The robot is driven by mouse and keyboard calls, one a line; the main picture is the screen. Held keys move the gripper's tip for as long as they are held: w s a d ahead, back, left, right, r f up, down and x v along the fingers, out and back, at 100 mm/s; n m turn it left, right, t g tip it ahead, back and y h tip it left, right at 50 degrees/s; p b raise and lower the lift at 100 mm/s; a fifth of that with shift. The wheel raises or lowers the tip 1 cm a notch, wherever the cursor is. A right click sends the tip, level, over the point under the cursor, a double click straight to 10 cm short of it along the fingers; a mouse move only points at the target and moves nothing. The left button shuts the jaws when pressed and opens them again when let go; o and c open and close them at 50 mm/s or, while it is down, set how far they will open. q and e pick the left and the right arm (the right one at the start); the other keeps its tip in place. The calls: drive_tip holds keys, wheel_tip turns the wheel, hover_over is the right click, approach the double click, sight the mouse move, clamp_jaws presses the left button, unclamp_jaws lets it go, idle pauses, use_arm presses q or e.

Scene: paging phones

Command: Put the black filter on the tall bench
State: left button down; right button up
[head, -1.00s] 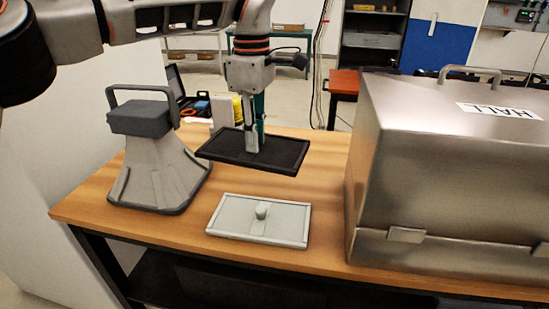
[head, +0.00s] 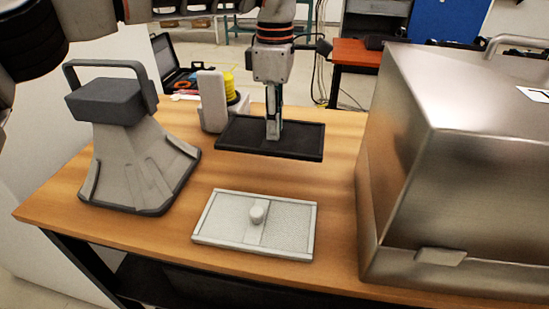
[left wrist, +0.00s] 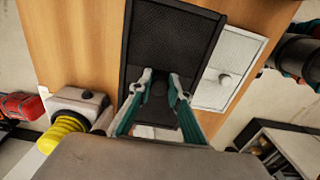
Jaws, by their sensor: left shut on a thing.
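The black filter (head: 240,137) is a flat dark rectangular panel with a raised rim. In the head view it is level, over the far part of the wooden-topped bench (head: 330,190). I cannot tell for sure whether it hangs above the wood. My left gripper (head: 273,136) points down and is shut on the middle of the filter. In the left wrist view, the left gripper's fingers (left wrist: 160,88) close on a small knob at the centre of the black filter (left wrist: 172,38). My right gripper is not in view.
A similar white filter (head: 285,229) lies at the front middle of the bench. A grey horn (head: 135,150) stands left, a large metal case (head: 460,170) right. A white device with a yellow coil (head: 232,90) is behind the filter. A red table (head: 352,52) stands farther back.

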sight(274, 169)
use_arm(q)
wheel_tip(274, 169, down, 9)
drive_tip(key=shift+r, duration=0.1)
idle(0.4)
drive_tip(key=c, duration=1.9)
unclamp_jaws()
drive_tip(key=shift+f, duration=0.2)
wheel_tip(274, 169, up, 12)
drive_tip(key=shift+r, duration=0.2)
drive_tip(key=shift+s+f, duration=0.1)
